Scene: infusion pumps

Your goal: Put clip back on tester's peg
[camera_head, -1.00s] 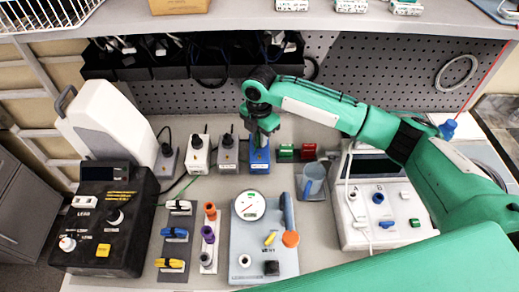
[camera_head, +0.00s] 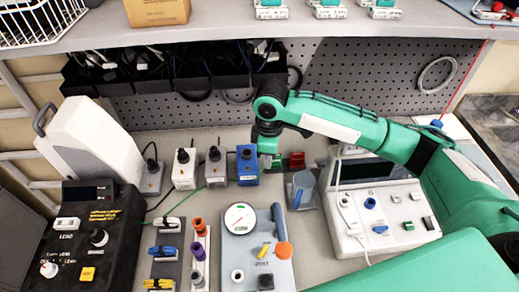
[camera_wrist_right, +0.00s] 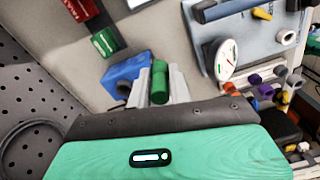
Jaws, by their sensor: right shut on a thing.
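My right gripper (camera_head: 268,152) is just right of the blue adapter block (camera_head: 247,166) in the head view. In the right wrist view, the gripper (camera_wrist_right: 158,88) is shut on a green cylindrical clip (camera_wrist_right: 160,80), held between its two pale fingers. The blue block also shows in the wrist view (camera_wrist_right: 122,78), close beside the left finger; I cannot tell whether they touch. A thin green lead (camera_head: 190,193) runs from near the black tester box (camera_head: 95,240) toward the blue block. I cannot make out which part of the tester is the peg. My left gripper is not in view.
White and grey adapters (camera_head: 184,168) stand left of the blue block. A red block (camera_head: 297,160) and a green block (camera_wrist_right: 104,42) lie near the gripper.

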